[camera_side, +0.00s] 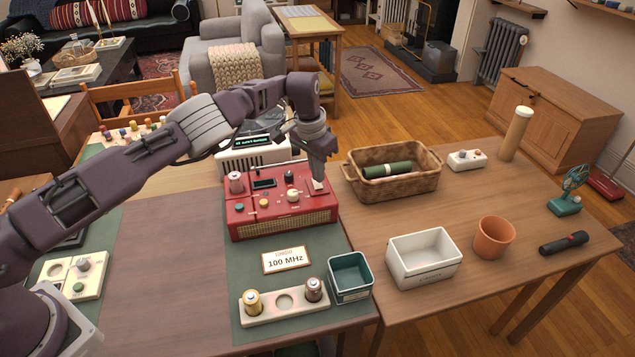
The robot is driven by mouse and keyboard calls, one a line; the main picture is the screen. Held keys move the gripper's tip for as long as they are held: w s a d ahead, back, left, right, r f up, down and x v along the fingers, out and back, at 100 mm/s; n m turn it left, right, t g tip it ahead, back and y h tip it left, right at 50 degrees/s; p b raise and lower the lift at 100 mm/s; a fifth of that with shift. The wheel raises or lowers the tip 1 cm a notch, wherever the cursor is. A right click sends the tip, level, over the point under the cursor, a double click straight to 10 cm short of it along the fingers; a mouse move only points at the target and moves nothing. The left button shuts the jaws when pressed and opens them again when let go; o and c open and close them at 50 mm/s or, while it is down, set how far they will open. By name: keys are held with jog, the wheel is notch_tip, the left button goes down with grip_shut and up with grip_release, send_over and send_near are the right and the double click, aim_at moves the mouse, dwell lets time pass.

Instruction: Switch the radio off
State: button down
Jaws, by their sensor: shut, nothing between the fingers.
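The red radio (283,203) sits on a green mat on the table, in the middle of the side view. My gripper (318,186) points down over the radio's right end, shut and empty. Its fingertips are at or just above a pale part on the radio's top right. I cannot tell whether they touch it. My gripper partly hides that part, so its position cannot be read. The display's text is too small to read.
A card reading "100 MHz" (286,260), a battery holder (284,304) and a teal box (350,277) stand in front of the radio. A wicker basket (392,185) and a white bin (423,258) stand to the right. A white device (254,156) is close behind.

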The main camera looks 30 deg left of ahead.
aim_at(318, 186)
jog(key=shift+r, duration=2.75)
